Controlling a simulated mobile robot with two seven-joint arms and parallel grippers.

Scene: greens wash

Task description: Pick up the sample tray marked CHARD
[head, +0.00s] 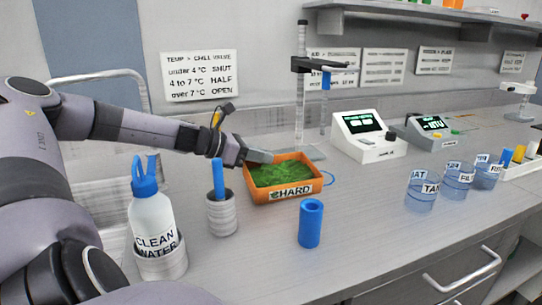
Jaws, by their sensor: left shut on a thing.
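The orange sample tray (310,187) has a white label reading CHARD on its front and holds shredded greens (283,174). It sits on the bench in the middle of the head view. My left gripper (262,157) reaches in from the left and is shut on the tray's back left rim. The arm partly covers that corner, so the fingertips are hard to see. I cannot tell whether the tray is lifted off the bench. My right gripper is not in view.
A CLEAN WATER bottle (155,222), a grey ribbed holder with a blue handle (222,215) and a blue cylinder (310,225) stand in front. A stand (300,100) rises behind the tray. Labelled blue beakers (422,192) and instruments (368,138) are at right.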

